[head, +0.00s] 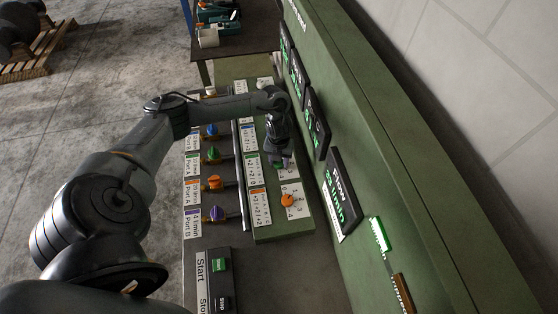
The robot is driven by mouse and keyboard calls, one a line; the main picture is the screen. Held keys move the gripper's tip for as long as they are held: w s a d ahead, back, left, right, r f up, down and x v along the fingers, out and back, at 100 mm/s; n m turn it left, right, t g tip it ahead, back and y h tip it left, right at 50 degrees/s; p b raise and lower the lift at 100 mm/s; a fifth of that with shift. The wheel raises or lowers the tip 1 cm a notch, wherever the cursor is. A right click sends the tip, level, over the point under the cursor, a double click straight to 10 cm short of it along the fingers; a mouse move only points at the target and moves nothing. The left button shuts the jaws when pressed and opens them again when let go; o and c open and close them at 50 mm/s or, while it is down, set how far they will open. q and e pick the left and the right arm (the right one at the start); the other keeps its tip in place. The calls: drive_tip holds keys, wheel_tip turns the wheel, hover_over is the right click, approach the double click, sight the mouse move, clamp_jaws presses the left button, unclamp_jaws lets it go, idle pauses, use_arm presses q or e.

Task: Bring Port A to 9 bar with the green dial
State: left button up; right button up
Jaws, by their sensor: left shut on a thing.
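My left gripper (280,158) reaches over the green control panel (262,234) and is shut on a dial in the row with the green-edged label (253,168). The fingers hide most of this dial, and only a little green shows at the grip, so its setting cannot be read. An orange dial (288,200) on a numbered white plate sits just nearer. Port A labels (193,163) stand beside a green-handled valve (213,154) and an orange-handled valve (214,183). The displays' pressure figures are too small or slanted to read. My right gripper is out of view.
Black displays (342,195) with green figures line the green wall at right. A purple-handled valve (216,213), blue-handled valve (212,130) and Start/Stop box (216,279) are nearby. A table (232,44) with tools stands behind; a pallet (38,58) lies far left.

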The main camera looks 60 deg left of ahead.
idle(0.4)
use_arm(q)
drive_tip(key=o, duration=1.1)
drive_tip(key=shift+c, duration=0.2)
drive_tip(key=shift+r, duration=0.65)
wheel_tip(320, 180, up, 10)
drive_tip(key=p, duration=0.3)
drive_tip(key=shift+f, duration=0.2)
